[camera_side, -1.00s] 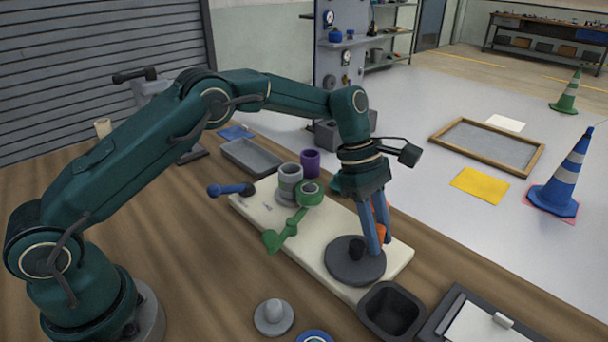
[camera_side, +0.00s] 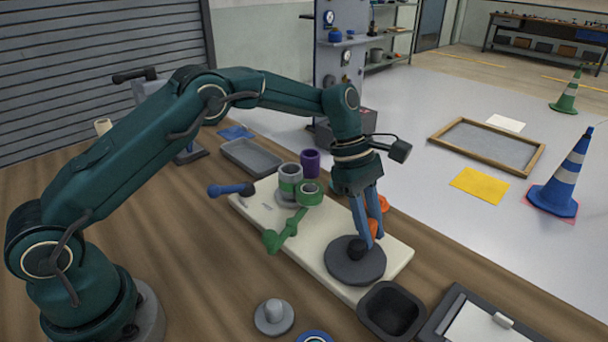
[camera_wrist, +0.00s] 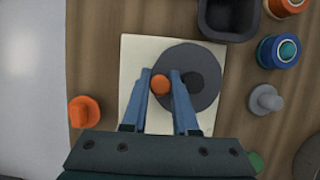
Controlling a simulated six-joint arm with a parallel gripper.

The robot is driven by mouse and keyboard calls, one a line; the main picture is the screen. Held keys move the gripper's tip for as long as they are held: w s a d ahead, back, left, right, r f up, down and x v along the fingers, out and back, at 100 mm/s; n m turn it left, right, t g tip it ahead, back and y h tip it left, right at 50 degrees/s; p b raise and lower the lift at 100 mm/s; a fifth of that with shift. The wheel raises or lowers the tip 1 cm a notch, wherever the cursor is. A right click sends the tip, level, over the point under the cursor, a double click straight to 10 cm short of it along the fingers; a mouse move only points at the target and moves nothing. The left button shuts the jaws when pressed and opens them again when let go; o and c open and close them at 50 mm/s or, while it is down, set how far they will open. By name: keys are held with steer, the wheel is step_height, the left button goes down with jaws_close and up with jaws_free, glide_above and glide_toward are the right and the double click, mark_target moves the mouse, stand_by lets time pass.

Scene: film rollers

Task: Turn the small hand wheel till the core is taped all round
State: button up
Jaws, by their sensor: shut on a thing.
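The hand wheel is a dark grey disc (camera_side: 355,268) at the near end of a cream board (camera_side: 392,277); it also shows in the wrist view (camera_wrist: 205,60). My gripper (camera_side: 368,238) points down over the wheel. Its blue fingers are closed on an orange knob (camera_wrist: 160,84) near the disc's edge. A dark post (camera_side: 357,250) stands on the disc. The core is an upright grey cylinder (camera_side: 290,171) on the board's far part, with a green tape band (camera_side: 288,187) on its visible side.
A black bin (camera_side: 391,311) stands close to the board's near end. A grey knobbed piece (camera_side: 273,316) lies nearer me. A blue lever (camera_side: 230,189) lies left of the core, a purple cylinder (camera_side: 310,161) behind it. An orange piece (camera_wrist: 85,111) stands off the board.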

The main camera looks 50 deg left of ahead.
steer(key=shift+s+a+f, duration=0.1)
steer(key=shift+a, duration=0.1)
steer(key=shift+s+a, duration=0.3)
steer(key=shift+a, duration=0.4)
jaws_close()
